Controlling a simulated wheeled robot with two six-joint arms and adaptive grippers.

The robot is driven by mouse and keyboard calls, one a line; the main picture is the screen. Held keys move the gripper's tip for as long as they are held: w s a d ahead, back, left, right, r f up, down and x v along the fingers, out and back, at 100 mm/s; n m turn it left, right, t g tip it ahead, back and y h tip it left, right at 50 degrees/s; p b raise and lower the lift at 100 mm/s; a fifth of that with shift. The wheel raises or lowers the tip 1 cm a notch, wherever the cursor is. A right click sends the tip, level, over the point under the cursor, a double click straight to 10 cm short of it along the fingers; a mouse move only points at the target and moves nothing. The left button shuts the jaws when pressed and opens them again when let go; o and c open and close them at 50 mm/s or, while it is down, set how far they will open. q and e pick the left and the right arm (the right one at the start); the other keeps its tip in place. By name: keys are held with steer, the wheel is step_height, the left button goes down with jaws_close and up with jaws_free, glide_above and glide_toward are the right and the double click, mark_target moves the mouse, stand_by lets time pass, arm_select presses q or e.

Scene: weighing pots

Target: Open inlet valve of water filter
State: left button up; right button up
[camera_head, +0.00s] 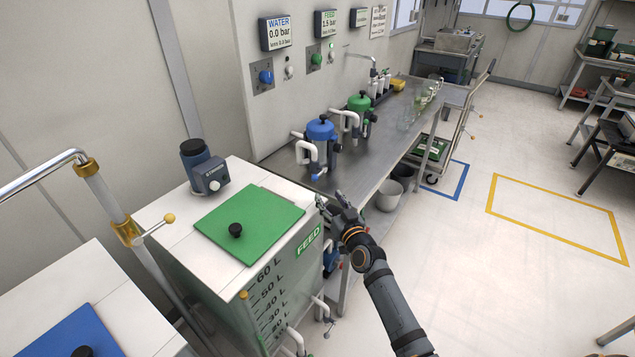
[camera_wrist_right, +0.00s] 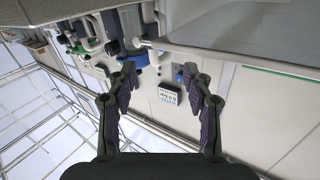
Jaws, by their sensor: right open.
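The water filter (camera_head: 321,131) is a canister with a blue lid and black knob, standing on the steel bench with white pipes (camera_head: 306,152) at its side. Which small part on it is the inlet valve, and how it is turned, I cannot tell. My right gripper (camera_head: 332,201) is open and empty at the near end of the bench, in front of the filter and apart from it. In the right wrist view the open fingers (camera_wrist_right: 160,70) have nothing between them; the WATER display (camera_wrist_right: 167,97) shows beyond in a turned view. My left gripper is not in view.
The white FEED tank (camera_head: 309,241) with a green lid (camera_head: 249,221) stands just left of my right gripper. A green-lidded filter (camera_head: 360,103) stands behind the blue one. The WATER panel (camera_head: 278,33) reads 0.0 bar.

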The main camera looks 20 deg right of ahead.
mark_target(319, 174)
steer(key=w+b, duration=0.2)
steer(key=w, duration=0.7)
steer(key=shift+a, duration=0.4)
